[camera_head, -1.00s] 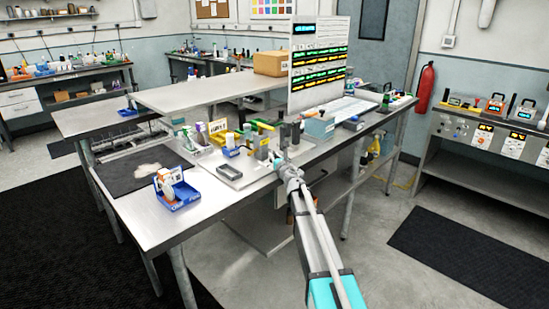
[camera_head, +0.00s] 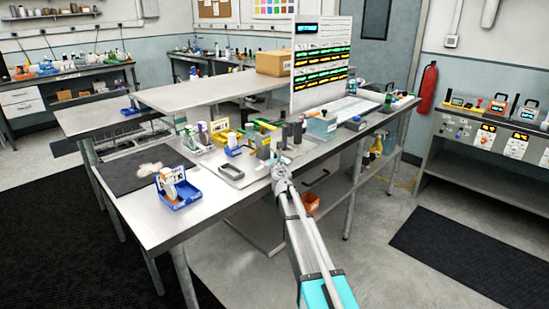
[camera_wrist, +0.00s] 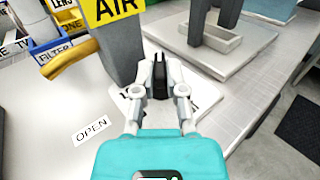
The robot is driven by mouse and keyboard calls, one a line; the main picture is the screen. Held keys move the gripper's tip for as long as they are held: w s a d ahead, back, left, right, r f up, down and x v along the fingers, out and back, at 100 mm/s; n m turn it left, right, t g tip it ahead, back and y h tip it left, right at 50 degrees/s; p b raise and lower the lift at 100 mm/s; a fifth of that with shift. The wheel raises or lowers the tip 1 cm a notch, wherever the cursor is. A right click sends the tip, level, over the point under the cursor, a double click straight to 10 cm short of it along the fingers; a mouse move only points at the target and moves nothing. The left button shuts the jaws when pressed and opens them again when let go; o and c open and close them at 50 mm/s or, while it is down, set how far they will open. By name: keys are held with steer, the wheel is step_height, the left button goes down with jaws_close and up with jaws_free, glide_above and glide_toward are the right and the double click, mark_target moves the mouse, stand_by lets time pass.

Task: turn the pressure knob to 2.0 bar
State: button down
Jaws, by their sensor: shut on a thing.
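My gripper (camera_wrist: 160,66) points down at the bench, its two fingers closed on a small dark knob (camera_wrist: 160,80). A white dial plate with dark marks (camera_wrist: 200,96) lies under the knob; the fingers cover much of it, so I cannot read the setting. A yellow AIR sign (camera_wrist: 112,12) on a grey post stands just beyond and left, with a yellow lever (camera_wrist: 68,58) beside it. A white OPEN label (camera_wrist: 91,130) lies on the bench to the left. In the head view my gripper (camera_head: 279,163) is at the bench's front edge, and the knob is too small to make out.
A FILTER label and a blue bin (camera_wrist: 62,12) are at the upper left of the wrist view. A grey tray with a post (camera_wrist: 213,36) stands to the upper right. In the head view a blue box (camera_head: 180,194) sits front left on the bench. An upright display panel (camera_head: 322,65) stands behind.

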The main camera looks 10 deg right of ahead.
steer(key=c, duration=0.7)
jaws_free()
steer(key=shift+s, duration=0.15)
steer(key=s, duration=1.1)
steer(key=shift+s+a, duration=0.25)
steer(key=shift+s, duration=0.15)
